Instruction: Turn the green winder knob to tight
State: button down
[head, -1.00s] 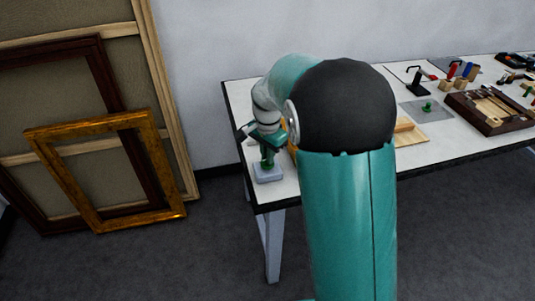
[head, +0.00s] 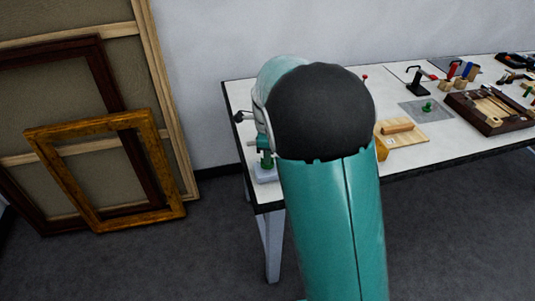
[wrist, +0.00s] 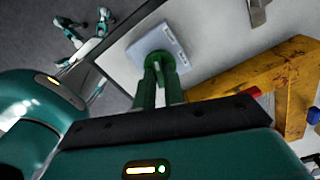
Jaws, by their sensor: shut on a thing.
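The green winder knob (head: 267,161) stands on a pale blue-grey base block (head: 265,176) near the table's left front corner. In the wrist view the knob (wrist: 181,58) shows as a round green piece on the block (wrist: 171,38). My gripper (wrist: 160,66) reaches down to it and is shut on the knob, its fingers on its near side. My arm hides most of the gripper in the head view. I cannot make out any tight mark on the block.
A yellow-ochre piece (wrist: 238,78) lies close beside the gripper. A wooden board (head: 405,137), a grey mat with another green knob (head: 427,106) and a dark wooden tray (head: 480,122) are to the right. Picture frames (head: 110,215) lean at the left.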

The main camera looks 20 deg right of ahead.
jog(key=m, duration=0.3)
jog(key=shift+m, duration=2.3)
jog(key=c, duration=1.5)
grip_release()
jog(key=shift+r, duration=0.1)
notch_tip(320, 180, up, 14)
jog(key=shift+f, duration=0.2)
